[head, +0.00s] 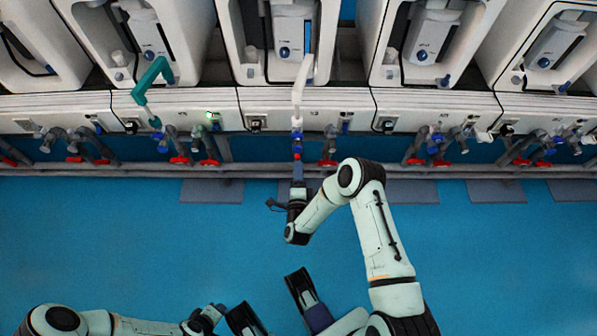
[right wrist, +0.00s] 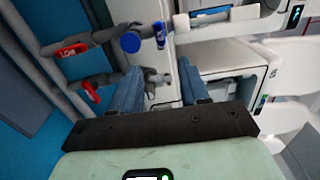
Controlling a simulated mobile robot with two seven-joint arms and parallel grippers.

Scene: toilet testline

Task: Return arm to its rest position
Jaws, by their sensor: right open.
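My right arm reaches up from the lower right in the head view and bends down to its wrist. The right gripper (head: 297,170) points up toward the front of the testline, just below a white bent handle (head: 300,88) with a blue lower end. In the right wrist view, the two blue fingers of the right gripper (right wrist: 159,68) are spread apart, with nothing held between them. Pipe fittings show beyond the gap.
Several white test stations (head: 431,45) stand in a row along the back. A pipe rail (head: 420,171) with red-handled valves (head: 327,162) runs along their front, close to the right gripper. A teal handle (head: 150,78) sticks out at the left. The blue floor (head: 500,260) is clear.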

